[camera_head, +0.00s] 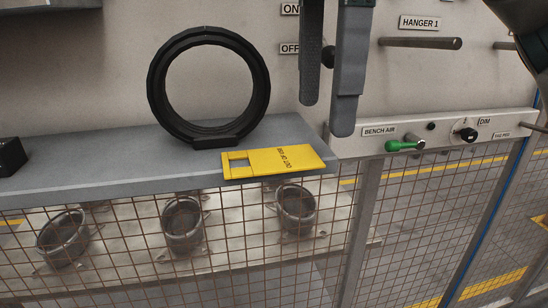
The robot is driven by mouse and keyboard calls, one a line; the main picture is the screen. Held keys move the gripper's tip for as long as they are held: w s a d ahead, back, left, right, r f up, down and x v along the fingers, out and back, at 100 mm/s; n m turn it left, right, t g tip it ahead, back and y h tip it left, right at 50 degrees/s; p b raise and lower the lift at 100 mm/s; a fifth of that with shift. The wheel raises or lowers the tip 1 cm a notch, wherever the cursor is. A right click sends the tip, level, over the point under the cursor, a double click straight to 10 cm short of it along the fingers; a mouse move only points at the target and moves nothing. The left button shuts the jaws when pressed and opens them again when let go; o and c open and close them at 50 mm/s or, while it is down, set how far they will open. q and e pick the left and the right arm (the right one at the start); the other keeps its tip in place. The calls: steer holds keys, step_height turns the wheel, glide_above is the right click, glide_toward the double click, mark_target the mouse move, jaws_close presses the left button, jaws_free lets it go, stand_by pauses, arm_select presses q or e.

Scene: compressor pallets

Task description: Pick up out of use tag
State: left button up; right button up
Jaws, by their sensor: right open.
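The yellow out of use tag (290,162) lies flat on the grey shelf, at its front edge near the right end. Its lettering reads upside down, and a rectangular cutout shows at its left end. My right gripper (326,116) comes down from the top, its two grey fingers apart with nothing between them. The fingertips are above and slightly right of the tag in the picture and do not touch it. My left gripper is not in view.
A black ring on a foot (158,92) stands on the grey shelf (80,170) just behind the tag. A panel with a green BENCH AIR lever (405,145) and a HANGER 1 peg (420,43) are to the right. Wire mesh (130,270) runs below the shelf.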

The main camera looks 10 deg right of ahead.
mark_target(315, 154)
steer(key=shift+w+a+f+p, duration=0.1)
steer(key=shift+w+f+p, duration=0.05)
steer(key=shift+f+p, duration=0.35)
steer(key=shift+w+f+p, duration=0.15)
steer(key=shift+f+p, duration=0.2)
steer(key=shift+f, duration=0.1)
step_height(315, 154, down, 2)
steer(key=shift+w+f+p, duration=0.1)
steer(key=shift+w+p, duration=0.05)
steer(key=shift+p, duration=0.25)
steer(key=shift+f, duration=0.55)
steer(key=shift+f, duration=0.1)
steer(key=c, duration=1.1)
